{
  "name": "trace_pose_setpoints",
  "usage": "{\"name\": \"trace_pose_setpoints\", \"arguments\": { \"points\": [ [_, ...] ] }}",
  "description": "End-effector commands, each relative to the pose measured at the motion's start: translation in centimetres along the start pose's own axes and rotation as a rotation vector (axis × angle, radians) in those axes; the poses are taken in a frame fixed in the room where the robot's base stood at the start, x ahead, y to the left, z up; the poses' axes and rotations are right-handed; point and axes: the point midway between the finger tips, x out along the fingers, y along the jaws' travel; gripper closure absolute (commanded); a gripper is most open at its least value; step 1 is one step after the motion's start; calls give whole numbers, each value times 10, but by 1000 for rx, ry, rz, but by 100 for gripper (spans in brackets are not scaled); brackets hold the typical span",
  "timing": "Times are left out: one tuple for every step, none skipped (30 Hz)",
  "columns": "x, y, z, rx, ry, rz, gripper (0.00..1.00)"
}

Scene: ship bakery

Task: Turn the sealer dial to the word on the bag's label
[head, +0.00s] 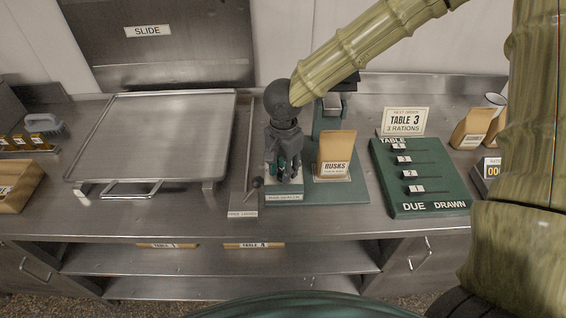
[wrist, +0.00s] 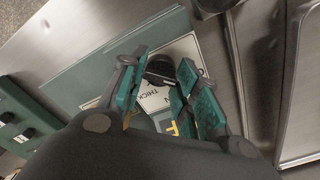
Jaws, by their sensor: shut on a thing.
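The green bag sealer (head: 350,191) stands on the steel counter. A tan paper bag (head: 335,148) stands upright on its base; its label reads "RUSKS", with a smaller line below too small to read. My gripper (head: 285,178) points down over the sealer's front left corner and hides the dial in the head view. In the wrist view my gripper (wrist: 160,76) is shut on the dark dial (wrist: 160,68), one finger on each side. The white dial plate (wrist: 155,103) shows "THICK" and part of another word. I cannot tell where the dial points.
A lever (head: 256,183) on a narrow plate stands close left of my gripper. A large steel tray (head: 160,140) lies further left. A green slider board (head: 420,178) and a "TABLE 3, 3 RATIONS" card (head: 404,121) are to the right. Counter front edge is near.

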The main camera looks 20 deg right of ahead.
Motion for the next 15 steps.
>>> {"name": "trace_pose_setpoints", "arguments": {
  "points": [
    [-4,2,0,40,-1,6,92],
    [-4,2,0,68,-1,6,92],
    [-4,1,0,105,0,5,92],
    [-4,1,0,134,0,5,92],
    [-4,1,0,162,0,5,92],
    [-3,2,0,201,0,6,92],
    [-3,1,0,230,0,5,92],
    [-3,1,0,258,1,5,92],
    [-3,1,0,296,1,5,92],
    [-2,1,0,325,1,5,92],
    [-2,1,0,353,1,5,92],
    [-2,1,0,391,1,5,92],
    [-2,1,0,419,1,5,92],
    [-2,1,0,448,1,5,92],
    [-1,1,-1,487,1,5,92]
  ]
}}
